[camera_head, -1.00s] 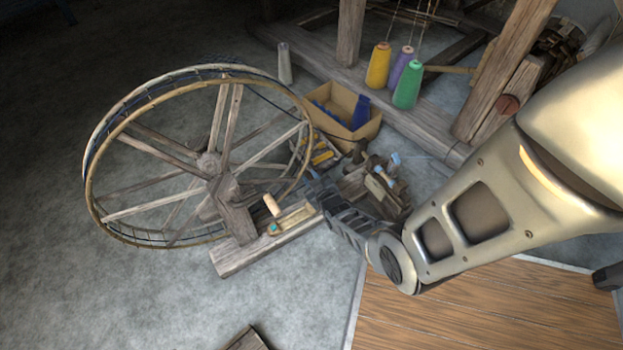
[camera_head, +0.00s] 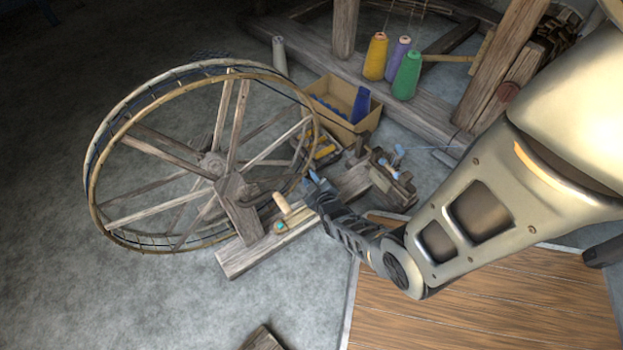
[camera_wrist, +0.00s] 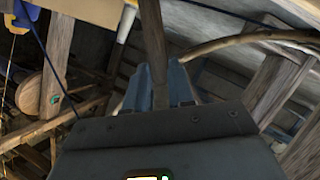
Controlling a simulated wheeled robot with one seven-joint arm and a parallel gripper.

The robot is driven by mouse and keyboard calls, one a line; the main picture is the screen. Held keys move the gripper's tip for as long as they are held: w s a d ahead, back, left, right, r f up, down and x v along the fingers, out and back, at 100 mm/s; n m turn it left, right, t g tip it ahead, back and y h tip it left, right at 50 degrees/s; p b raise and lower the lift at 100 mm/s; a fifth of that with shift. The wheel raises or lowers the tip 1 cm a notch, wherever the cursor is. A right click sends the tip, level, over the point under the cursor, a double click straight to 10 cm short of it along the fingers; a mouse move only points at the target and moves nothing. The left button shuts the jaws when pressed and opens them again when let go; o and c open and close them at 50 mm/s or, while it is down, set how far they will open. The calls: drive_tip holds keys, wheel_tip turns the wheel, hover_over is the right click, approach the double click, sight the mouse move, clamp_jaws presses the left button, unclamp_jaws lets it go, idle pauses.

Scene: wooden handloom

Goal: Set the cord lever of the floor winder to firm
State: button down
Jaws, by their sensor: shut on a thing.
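The floor winder (camera_head: 237,190) stands on the left, a large spoked wheel on a wooden foot (camera_head: 245,255). A pale wooden peg (camera_head: 282,205) and a small teal spot show on its foot. My gripper (camera_head: 312,181) is low beside the foot's right end, near the wheel's lower right rim. In the wrist view my gripper (camera_wrist: 157,88) has its blue-grey fingers closed around a dark wooden bar (camera_wrist: 153,38), which looks like the cord lever. The lever cannot be made out in the head view, and its setting cannot be read.
A cardboard box (camera_head: 337,103) with blue things inside stands behind my gripper. A wooden tool block (camera_head: 392,182) lies just right of it. Yellow (camera_head: 375,57), purple and green cones stand by the loom beam.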

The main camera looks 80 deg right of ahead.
drive_tip(key=c, duration=1)
unclamp_jaws()
drive_tip(key=shift+o, duration=0.2)
drive_tip(key=p+v, duration=0.3)
drive_tip(key=v, duration=0.4)
drive_tip(key=shift+s+a+p, duration=0.2)
drive_tip(key=shift+a+p, duration=0.1)
drive_tip(key=shift+a, duration=0.1)
